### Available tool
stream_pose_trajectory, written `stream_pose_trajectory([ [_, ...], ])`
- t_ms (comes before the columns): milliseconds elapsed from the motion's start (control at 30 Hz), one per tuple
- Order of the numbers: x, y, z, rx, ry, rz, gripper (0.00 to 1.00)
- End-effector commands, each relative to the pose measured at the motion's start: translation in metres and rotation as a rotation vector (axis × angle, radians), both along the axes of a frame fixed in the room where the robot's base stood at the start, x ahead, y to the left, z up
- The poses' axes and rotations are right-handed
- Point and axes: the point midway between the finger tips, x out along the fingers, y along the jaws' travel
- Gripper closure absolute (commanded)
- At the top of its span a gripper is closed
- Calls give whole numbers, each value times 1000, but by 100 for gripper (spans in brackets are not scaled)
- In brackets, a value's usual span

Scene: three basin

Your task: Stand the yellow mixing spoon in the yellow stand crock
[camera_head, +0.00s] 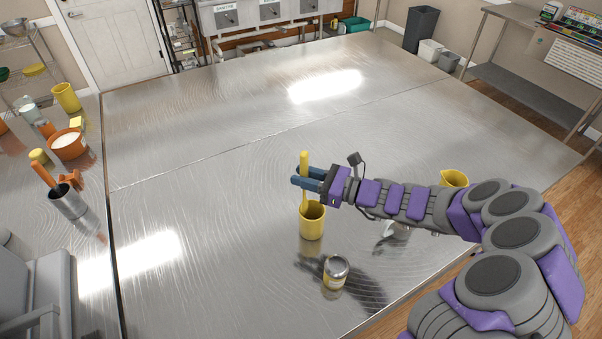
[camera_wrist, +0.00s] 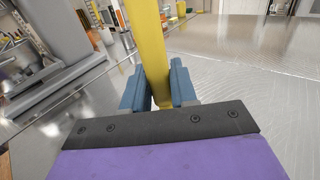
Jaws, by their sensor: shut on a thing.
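The yellow mixing spoon (camera_head: 304,170) is upright between the blue fingers of my gripper (camera_head: 308,178). My gripper is shut on it, and its yellow length also shows between the fingers (camera_wrist: 158,88) in the wrist view, where the spoon (camera_wrist: 148,45) runs up out of the picture. The yellow stand crock (camera_head: 312,222) stands upright on the metal table directly below my gripper. The spoon's lower end meets the crock's mouth in the head view; I cannot tell how deep it reaches, as the crock's wall hides it.
A small can with a yellow label (camera_head: 335,272) stands just in front of the crock. A yellow jug (camera_head: 454,178) is partly behind my arm at the right. An orange bowl (camera_head: 69,144) and a metal crock (camera_head: 68,201) are on the left table. The far table is clear.

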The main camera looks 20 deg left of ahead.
Motion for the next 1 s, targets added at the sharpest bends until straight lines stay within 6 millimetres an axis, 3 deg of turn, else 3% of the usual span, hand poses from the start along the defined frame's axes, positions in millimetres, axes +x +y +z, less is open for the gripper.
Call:
stream_pose_trajectory([
  [1000, 0, 5, -48, -5, 0, 0, 100],
])
